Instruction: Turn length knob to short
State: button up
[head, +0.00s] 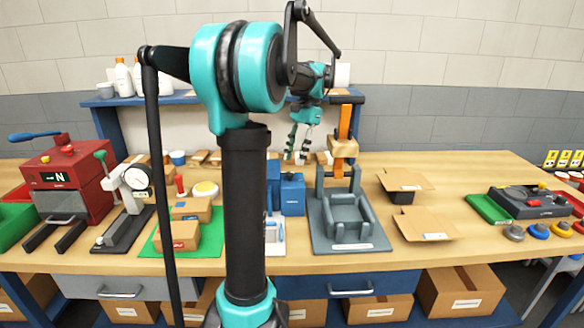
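My gripper (297,156) hangs from the teal arm over the back middle of the bench, pointing down. Its two dark fingers look apart, with nothing visible between them. A grey stand (349,243) with an open-topped cradle and an orange upright (345,130) is to its right and nearer the front. I cannot tell which part is the length knob; no "short" label is readable.
The wooden bench (462,172) holds a dial gauge stand (133,192), blue boxes (292,194), cardboard pieces (425,223) and a dark device (530,202) at right. A blue shelf (370,98) stands behind. My arm column hides part of the bench's left middle.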

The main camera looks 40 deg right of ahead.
aim_at(290, 173)
jog(key=shift+x, duration=2.1)
grip_shut()
jog(key=shift+n, duration=0.4)
jog(key=n, duration=0.1)
jog(key=n+g, duration=0.1)
jog(key=n, duration=0.1)
jog(key=n+g+h, duration=0.1)
jog(key=n, duration=0.1)
jog(key=shift+w+a, duration=0.1)
jog(key=shift+w, duration=0.2)
jog(key=n, duration=0.3)
jog(key=n+g+h, duration=0.1)
jog(key=n, duration=0.2)
jog(key=shift+w+a+g+h, duration=0.1)
jog(key=shift+a+g+h, duration=0.1)
jog(key=shift+g+h, duration=0.1)
